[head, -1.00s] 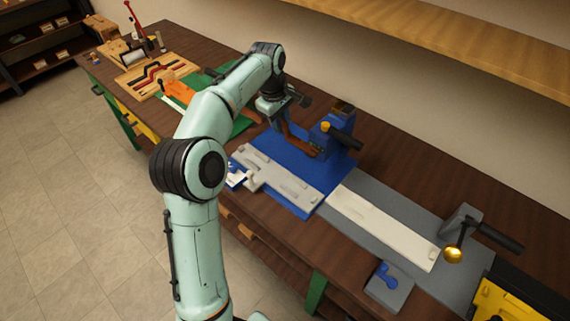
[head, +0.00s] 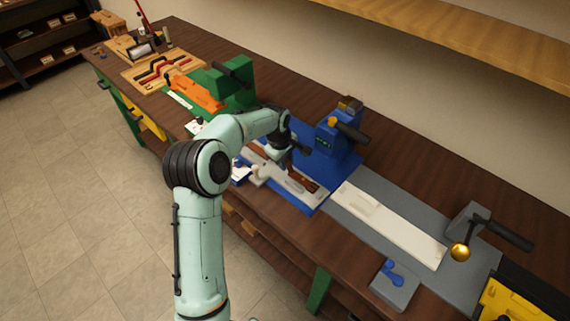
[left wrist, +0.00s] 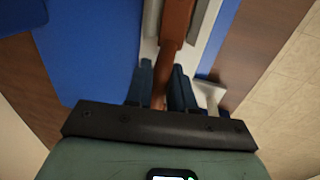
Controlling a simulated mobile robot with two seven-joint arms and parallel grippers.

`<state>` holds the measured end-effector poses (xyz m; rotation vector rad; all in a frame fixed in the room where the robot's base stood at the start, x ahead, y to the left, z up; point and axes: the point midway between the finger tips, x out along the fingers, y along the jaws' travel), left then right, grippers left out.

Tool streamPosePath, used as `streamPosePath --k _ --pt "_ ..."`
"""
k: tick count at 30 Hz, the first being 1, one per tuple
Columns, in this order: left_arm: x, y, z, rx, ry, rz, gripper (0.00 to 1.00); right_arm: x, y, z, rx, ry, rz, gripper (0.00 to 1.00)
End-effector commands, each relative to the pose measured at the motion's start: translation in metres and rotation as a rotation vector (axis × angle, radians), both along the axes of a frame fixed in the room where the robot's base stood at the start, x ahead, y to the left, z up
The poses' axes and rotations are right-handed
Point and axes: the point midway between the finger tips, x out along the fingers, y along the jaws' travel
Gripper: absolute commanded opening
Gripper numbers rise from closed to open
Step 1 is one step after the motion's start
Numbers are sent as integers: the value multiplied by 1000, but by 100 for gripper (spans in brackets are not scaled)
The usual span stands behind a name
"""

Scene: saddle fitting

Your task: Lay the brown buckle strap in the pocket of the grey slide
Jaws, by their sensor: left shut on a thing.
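My left gripper (head: 277,160) is shut on the brown buckle strap (head: 303,182), over the light grey slide (head: 292,190) on the blue base. In the left wrist view, the strap (left wrist: 175,25) runs away from between the dark blue fingers (left wrist: 164,78) and lies in line with the pale slide (left wrist: 149,50). My wrist hides part of the strap and of the slide. I cannot tell whether the strap touches the pocket floor or is just above it. My right gripper is not in view.
A blue press (head: 328,148) with a black handle stands just behind the slide. A green fixture (head: 235,82) with an orange part is further left. A white plate (head: 385,220) on a grey base lies to the right. The table front edge is close to the slide.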

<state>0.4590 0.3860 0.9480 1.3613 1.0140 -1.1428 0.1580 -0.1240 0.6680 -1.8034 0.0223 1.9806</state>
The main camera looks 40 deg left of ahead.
Motion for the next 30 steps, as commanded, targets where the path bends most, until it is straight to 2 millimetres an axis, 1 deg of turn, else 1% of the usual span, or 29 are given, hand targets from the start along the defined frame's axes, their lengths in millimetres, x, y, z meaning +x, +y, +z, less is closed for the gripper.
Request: streamPosePath --k 1,3,12,16,17,18,19,27,30 --pt "-1 0 -8 -1 2 0 0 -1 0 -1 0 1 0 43" --pt "-1 0 -14 0 1 0 0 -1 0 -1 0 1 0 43" --pt "0 0 -15 1 -2 0 0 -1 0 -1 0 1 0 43" --pt "0 0 -19 1 -1 -1 0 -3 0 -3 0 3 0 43" --pt "0 0 -19 0 -1 0 33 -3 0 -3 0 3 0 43" --pt "0 0 -19 0 -1 0 46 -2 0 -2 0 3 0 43" --pt "0 0 -19 0 -1 0 48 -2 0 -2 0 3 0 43" --pt "0 0 -18 1 -1 0 48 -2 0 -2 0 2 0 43" --pt "0 1 -11 2 -2 0 48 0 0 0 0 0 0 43"
